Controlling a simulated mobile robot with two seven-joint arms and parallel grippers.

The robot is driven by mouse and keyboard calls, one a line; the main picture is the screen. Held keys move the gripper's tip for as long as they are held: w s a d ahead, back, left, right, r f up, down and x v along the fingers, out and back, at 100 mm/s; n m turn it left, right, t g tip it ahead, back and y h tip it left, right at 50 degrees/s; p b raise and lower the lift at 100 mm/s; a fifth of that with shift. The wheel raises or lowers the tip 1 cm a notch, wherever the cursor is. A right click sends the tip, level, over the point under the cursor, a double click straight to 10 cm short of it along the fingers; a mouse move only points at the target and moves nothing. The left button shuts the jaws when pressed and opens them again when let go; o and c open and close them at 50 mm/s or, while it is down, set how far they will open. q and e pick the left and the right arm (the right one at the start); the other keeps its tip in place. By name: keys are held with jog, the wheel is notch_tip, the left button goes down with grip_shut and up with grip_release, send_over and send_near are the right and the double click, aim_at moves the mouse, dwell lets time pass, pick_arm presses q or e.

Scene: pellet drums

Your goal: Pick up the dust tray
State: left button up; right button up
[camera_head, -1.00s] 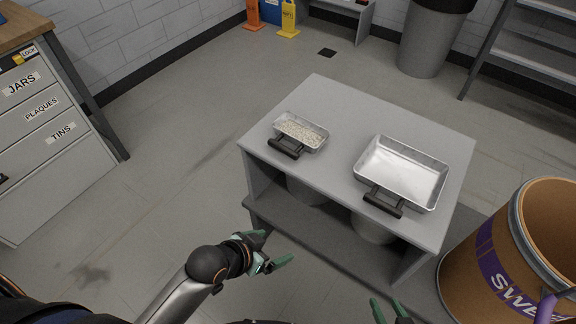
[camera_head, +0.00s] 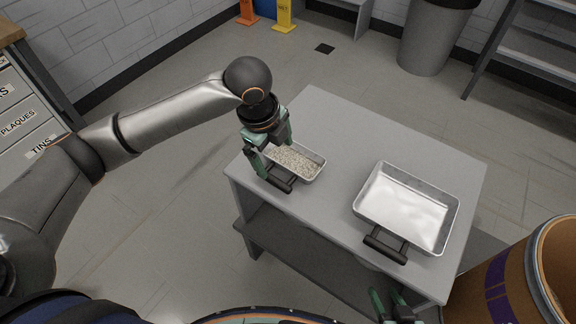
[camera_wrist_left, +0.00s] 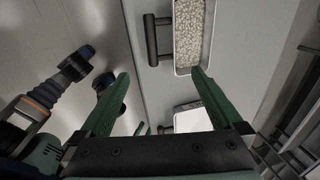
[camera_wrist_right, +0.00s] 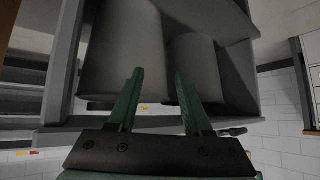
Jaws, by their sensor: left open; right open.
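A small metal tray (camera_head: 312,177) of pale granules stands on the grey table, its black bar handle (camera_head: 279,178) towards me. A larger, shiny, empty-looking tray (camera_head: 405,205) with a black handle (camera_head: 386,243) stands to its right. I cannot tell by label which is the dust tray. My left gripper (camera_head: 276,157) is open above the small tray's handle end and partly hides it. In the left wrist view the small tray's handle (camera_wrist_left: 152,40) lies beyond and between the open fingertips, apart from them. My right gripper (camera_head: 393,300) is open and empty, low before the table.
The grey table (camera_head: 335,215) has free top between and behind the trays. A brown drum (camera_head: 515,285) stands close at its right. Pale cylinders (camera_wrist_right: 125,50) stand under the table in the right wrist view. Labelled drawers (camera_head: 20,120) are at the left.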

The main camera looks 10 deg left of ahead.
pick_arm(q)
jog(key=b, duration=0.1)
send_over(278, 180)
jog(key=x, duration=0.4)
jog(key=s+x, duration=0.1)
jog(key=x, duration=0.1)
jog(key=shift+a+f, duration=0.25)
jog(key=shift+f, duration=0.15)
jog(key=x, duration=0.5)
jog(key=shift+a+f+b, duration=0.1)
jog(key=shift+a+b, duration=0.15)
jog(key=shift+b, duration=0.1)
jog(key=shift+w, duration=0.1)
grip_shut()
